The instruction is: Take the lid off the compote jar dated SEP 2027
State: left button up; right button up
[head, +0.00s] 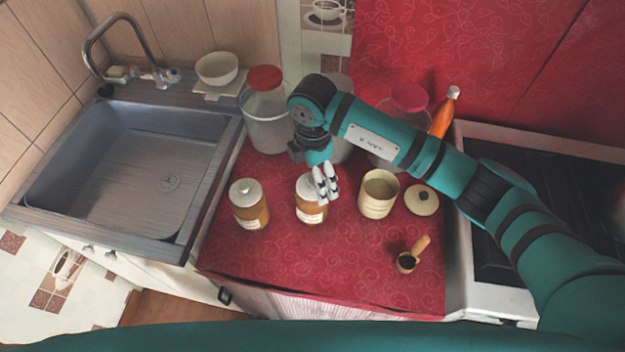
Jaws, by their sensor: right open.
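Two amber compote jars with pale lids stand on the red oilcloth. The left jar (249,213) has its lid (245,188) on and nothing near it. The middle jar (309,212) has its lid (307,184) on, partly hidden by my right gripper (326,186). The right gripper is open, with its fingers in front of and over the right side of the middle jar. I cannot tell whether they touch the lid. Both jars have white labels, but their dates are too small to read. My left gripper is not in view.
An uncovered cream canister (379,197) stands close right of the gripper, its round lid (421,201) beside it. A wooden-handled scoop (409,259) lies in front. Large containers, one red-lidded (266,115), and an orange bottle (441,118) stand behind. The sink (115,160) is left, the stove right.

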jog(key=shift+f, duration=1.3)
jog(key=c, duration=1)
jog(key=shift+c, duration=0.2)
jog(key=shift+r, duration=0.1)
